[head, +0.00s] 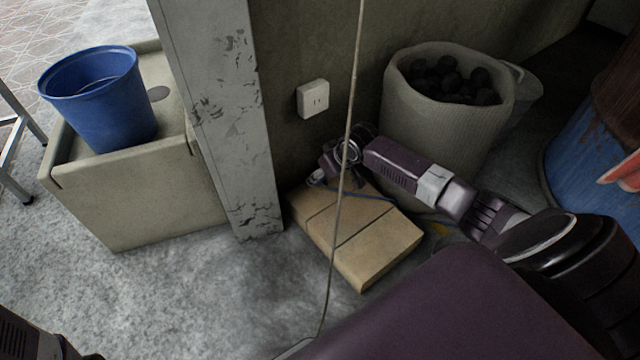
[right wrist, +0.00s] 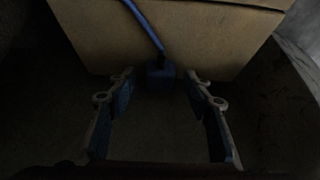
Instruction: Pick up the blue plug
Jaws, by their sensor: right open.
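The blue plug (right wrist: 160,75) is at the end of a blue cable (right wrist: 145,25) in the right wrist view, against the edge of a tan block (right wrist: 90,35). My right gripper (right wrist: 161,84) is open, its fingertips to the left and right of the plug with gaps on both sides. In the head view my right gripper (head: 318,177) is low by the wall, at the back left of the tan blocks (head: 375,245). The plug cannot be made out there. The blue cable (head: 370,196) runs over the blocks. Only a piece of my left arm shows at the bottom left.
A white wall socket (head: 313,98) is above the gripper. A grey pillar (head: 215,110) stands left of it, and a bin of dark lumps (head: 435,125) right. A thin cord (head: 340,215) hangs in front. A blue bucket (head: 105,105) stands on a concrete block (head: 140,205).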

